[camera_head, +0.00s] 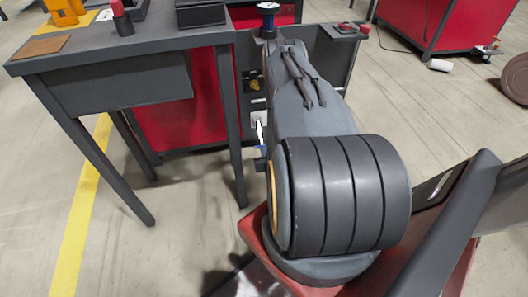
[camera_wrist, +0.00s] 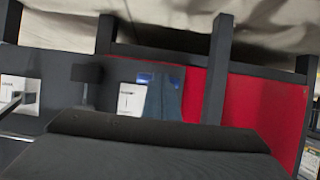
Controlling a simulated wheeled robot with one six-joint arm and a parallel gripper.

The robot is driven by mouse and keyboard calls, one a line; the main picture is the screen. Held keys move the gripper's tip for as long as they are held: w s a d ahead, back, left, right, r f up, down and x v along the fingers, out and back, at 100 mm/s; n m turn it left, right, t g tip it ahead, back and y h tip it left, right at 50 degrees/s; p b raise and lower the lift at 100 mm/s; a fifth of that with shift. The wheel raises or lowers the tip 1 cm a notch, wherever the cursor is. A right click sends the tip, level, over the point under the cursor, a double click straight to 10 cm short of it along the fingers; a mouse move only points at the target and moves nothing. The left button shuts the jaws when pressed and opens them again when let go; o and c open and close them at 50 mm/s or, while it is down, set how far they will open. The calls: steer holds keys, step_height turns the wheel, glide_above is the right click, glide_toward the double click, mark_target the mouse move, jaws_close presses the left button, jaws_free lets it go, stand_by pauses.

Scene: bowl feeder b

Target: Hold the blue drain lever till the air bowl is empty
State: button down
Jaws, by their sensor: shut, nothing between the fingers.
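A small blue part, which looks like the drain lever (camera_head: 261,150), shows below a white label at the left edge of my arm. In the wrist view, the blue lever (camera_wrist: 145,78) shows beside a dim bluish shape that may be the air bowl (camera_wrist: 167,98). How full the bowl is cannot be told. My gripper (camera_wrist: 158,125) appears as a broad dark shape at the bottom of the wrist view, shut, with no gap or held thing visible. In the head view my arm hides it. I cannot tell whether it touches the lever.
A grey bench (camera_head: 120,48) with dark legs stands at left. A round gauge (camera_head: 268,8) stands beyond my arm. Red cabinets (camera_head: 430,28) stand at the back right. A white label (camera_wrist: 130,98) is on the panel. Bench legs (camera_wrist: 216,70) and a red panel (camera_wrist: 255,105) are close by.

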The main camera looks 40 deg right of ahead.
steer(key=s+a+r+p, duration=0.2)
steer(key=s+a+p, duration=0.3)
steer(key=s, duration=0.6)
steer(key=shift+s+a+r, duration=0.2)
steer(key=shift+s+a, duration=0.05)
steer(key=shift+a, duration=0.25)
stand_by(0.6)
